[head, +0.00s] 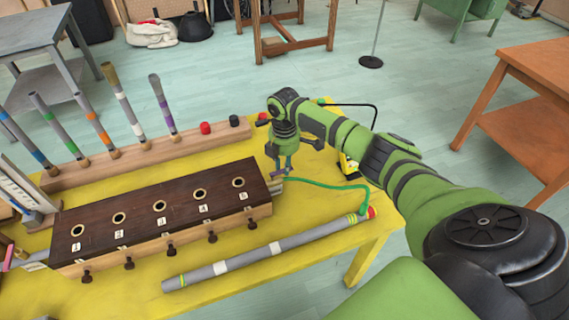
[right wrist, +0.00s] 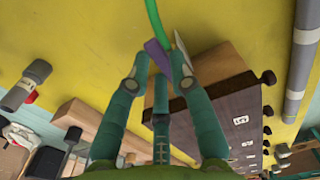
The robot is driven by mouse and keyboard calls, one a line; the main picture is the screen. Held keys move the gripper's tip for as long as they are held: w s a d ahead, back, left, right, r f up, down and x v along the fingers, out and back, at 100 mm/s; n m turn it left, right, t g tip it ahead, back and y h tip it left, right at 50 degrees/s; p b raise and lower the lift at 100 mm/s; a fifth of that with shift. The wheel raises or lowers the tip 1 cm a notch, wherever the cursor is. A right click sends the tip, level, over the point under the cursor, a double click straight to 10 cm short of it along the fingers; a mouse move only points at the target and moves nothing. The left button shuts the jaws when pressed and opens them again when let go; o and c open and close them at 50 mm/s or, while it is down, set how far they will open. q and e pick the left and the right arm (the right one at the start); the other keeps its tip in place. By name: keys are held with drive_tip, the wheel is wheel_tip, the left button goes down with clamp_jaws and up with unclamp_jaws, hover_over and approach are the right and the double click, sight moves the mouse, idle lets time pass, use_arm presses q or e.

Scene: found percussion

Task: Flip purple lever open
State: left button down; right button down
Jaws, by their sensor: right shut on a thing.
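The purple lever (head: 277,174) is a small purple piece at the right end of the dark wooden box (head: 135,205), near the green hose (head: 330,184). My right gripper (head: 284,167) points down over it. In the right wrist view the purple lever (right wrist: 157,54) sits between the fingertips of my right gripper (right wrist: 158,72), which is shut on it. The fingers partly hide it, so its exact angle is hard to tell. My left gripper is not in view.
The box has several numbered round holes and front pegs. A long grey tube (head: 265,252) lies in front of it on the yellow table (head: 320,250). Several banded tubes stand in a wooden rack (head: 190,141) behind.

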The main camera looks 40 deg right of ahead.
drive_tip(key=c, duration=1.4)
unclamp_jaws()
drive_tip(key=shift+o, duration=0.2)
wheel_tip(320, 180, up, 12)
